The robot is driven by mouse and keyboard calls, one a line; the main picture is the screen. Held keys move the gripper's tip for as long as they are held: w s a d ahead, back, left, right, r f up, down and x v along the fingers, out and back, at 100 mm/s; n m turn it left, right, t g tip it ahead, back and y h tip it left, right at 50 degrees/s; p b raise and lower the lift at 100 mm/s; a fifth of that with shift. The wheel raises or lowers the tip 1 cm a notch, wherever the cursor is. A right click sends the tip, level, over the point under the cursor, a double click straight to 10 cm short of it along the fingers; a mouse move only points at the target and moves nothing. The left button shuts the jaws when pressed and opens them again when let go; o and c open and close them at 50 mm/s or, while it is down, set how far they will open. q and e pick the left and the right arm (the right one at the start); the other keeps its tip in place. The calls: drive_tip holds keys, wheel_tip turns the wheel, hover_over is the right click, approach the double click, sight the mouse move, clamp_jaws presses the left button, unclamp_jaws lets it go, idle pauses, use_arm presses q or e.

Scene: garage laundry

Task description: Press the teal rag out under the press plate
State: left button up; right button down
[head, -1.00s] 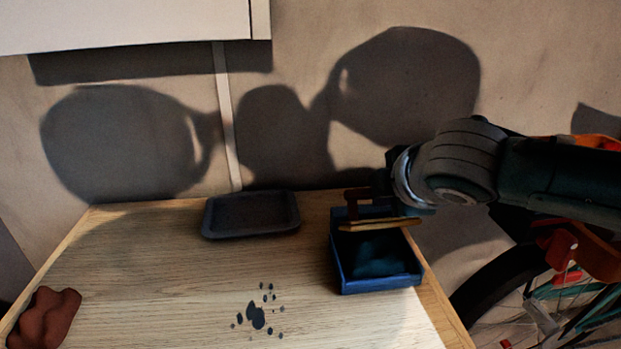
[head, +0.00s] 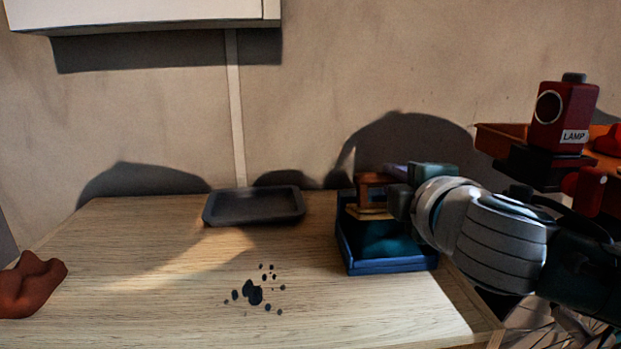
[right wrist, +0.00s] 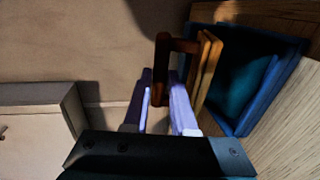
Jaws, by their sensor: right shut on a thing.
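The teal rag (head: 385,238) lies in an open blue box (head: 393,267) at the right of the bench; it also shows in the right wrist view (right wrist: 236,80). The wooden press plate (head: 366,212) with its red-brown handle (head: 370,181) is at the rear of the box, above the rag. My right gripper (head: 398,186) is shut on the handle; its pale fingers (right wrist: 162,100) flank the handle in the right wrist view. I cannot tell whether the plate touches the rag. My right arm hides part of the plate. My left gripper is out of view.
A dark tray (head: 253,206) stands at the back middle of the bench (head: 150,270). Dark spots (head: 254,293) mark the bench's front middle. A crumpled rust-brown cloth (head: 32,285) lies at the left edge. A red lamp (head: 563,116) stands at the right, behind my arm.

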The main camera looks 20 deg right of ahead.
drive_tip(key=shift+s+f, duration=0.2)
drive_tip(key=shift+f, duration=0.5)
drive_tip(key=c, duration=0.8)
unclamp_jaws()
drive_tip(key=shift+o, duration=0.2)
drive_tip(key=shift+s+a+r+p, duration=0.2)
drive_tip(key=shift+s+r+p, duration=0.15)
drive_tip(key=shift+s+p, duration=0.2)
drive_tip(key=r+p+v, duration=0.2)
drive_tip(key=p+v, duration=0.3)
drive_tip(key=v, duration=0.5)
drive_tip(key=shift+p, duration=0.3)
drive_tip(key=shift+r, duration=0.1)
